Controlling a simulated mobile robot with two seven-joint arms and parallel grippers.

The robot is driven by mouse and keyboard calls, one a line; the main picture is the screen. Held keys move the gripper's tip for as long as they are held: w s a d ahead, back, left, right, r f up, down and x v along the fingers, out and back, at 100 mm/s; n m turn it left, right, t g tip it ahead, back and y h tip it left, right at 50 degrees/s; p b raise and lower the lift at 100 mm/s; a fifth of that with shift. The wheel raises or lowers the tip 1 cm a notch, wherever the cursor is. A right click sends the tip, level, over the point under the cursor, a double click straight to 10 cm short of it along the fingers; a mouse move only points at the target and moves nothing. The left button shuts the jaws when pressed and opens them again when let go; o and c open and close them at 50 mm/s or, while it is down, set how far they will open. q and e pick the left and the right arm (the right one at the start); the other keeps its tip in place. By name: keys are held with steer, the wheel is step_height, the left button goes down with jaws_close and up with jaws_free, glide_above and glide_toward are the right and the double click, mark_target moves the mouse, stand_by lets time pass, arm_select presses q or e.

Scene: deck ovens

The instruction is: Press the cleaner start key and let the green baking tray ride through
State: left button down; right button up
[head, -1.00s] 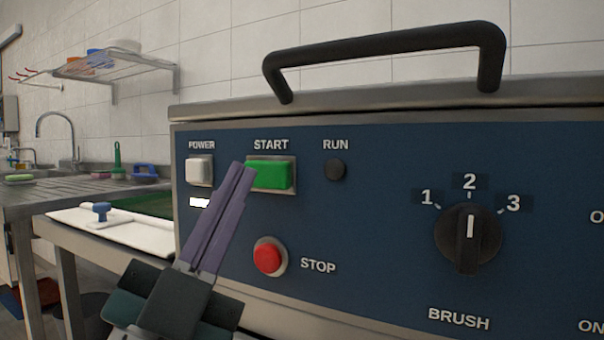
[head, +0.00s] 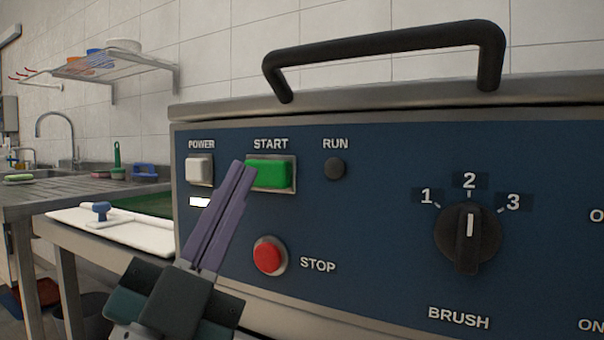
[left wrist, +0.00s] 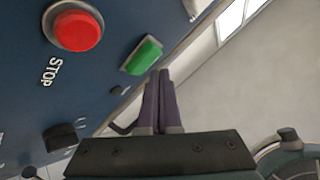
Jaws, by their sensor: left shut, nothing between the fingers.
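The green START key (head: 270,173) sits in a metal frame on the blue cleaner panel (head: 370,240); it also shows in the left wrist view (left wrist: 143,55). My left gripper (head: 240,168) is shut and empty, its purple fingers side by side. In the head view the fingertips overlap the key's left edge; in the left wrist view they (left wrist: 160,75) point at the key's lower edge. I cannot tell whether they touch. The RUN lamp (head: 335,168) is dark. The green baking tray (head: 142,204) shows partly at the left, beside the machine. My right gripper is not in view.
The red STOP button (head: 269,256) is below START, and the white POWER switch (head: 199,169) is left of it. The BRUSH knob (head: 469,238) points to 2. A black handle (head: 385,45) rises above the panel. A white board (head: 110,232) and sink counter (head: 80,190) are at left.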

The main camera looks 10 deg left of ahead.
arm_select(q)
steer(key=shift+w+d, duration=0.15)
steer(key=shift+w, duration=0.2)
